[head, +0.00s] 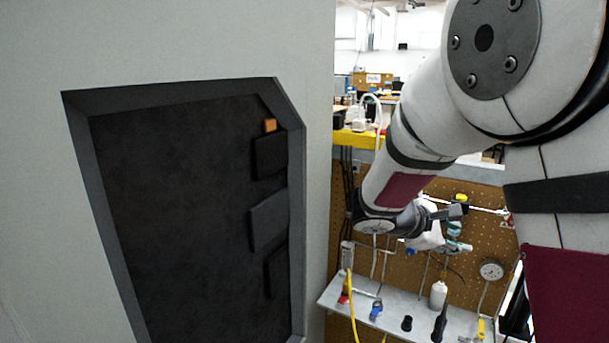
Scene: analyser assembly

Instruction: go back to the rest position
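My arm comes in from the right side of the head view and reaches down and toward the middle. My gripper (450,214) is at its far end, small in the picture, in front of the brown pegboard (400,267). Its fingers overlap the white and teal items behind, so I cannot tell whether they are open or shut. I see nothing clearly held in it. The gripper is to the right of the analyser panel, apart from it.
A large pale analyser housing (200,40) fills the left, with a dark recess (180,200) holding several dark blocks and a small orange piece (270,125). A shelf (385,322) with small tools and a white bottle (438,295) runs below my gripper.

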